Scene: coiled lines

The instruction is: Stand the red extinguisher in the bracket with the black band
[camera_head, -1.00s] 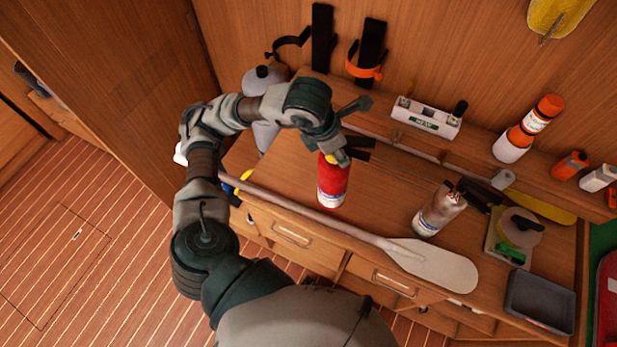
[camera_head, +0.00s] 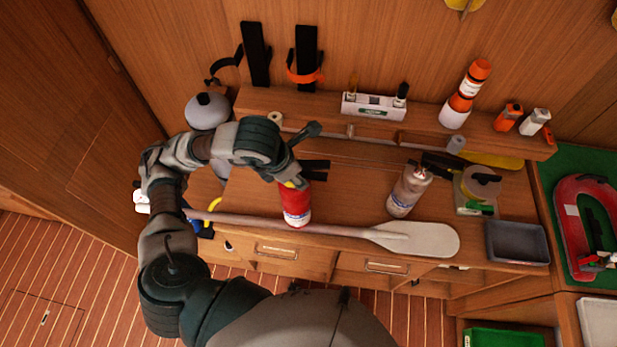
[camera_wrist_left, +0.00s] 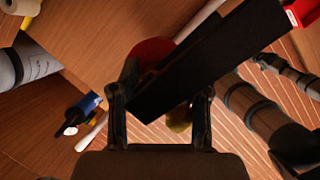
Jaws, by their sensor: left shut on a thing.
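The red extinguisher (camera_head: 297,207) is in my left gripper (camera_head: 297,183), roughly upright over the front of the bench by the paddle shaft. I cannot tell whether its base touches anything. In the left wrist view its black top part (camera_wrist_left: 205,62) lies across the fingers of my left gripper (camera_wrist_left: 160,108), with red body (camera_wrist_left: 150,50) behind. The bracket with the black band (camera_head: 255,55) is on the back wall at upper left, its band (camera_head: 224,68) curving out to the left, empty. Beside it is a bracket with an orange band (camera_head: 307,60), also empty. My right gripper is out of view.
A raised shelf (camera_head: 330,108) carries a white box (camera_head: 375,105) and an orange-white bottle (camera_head: 465,95). A paddle (camera_head: 420,238) lies along the bench front.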

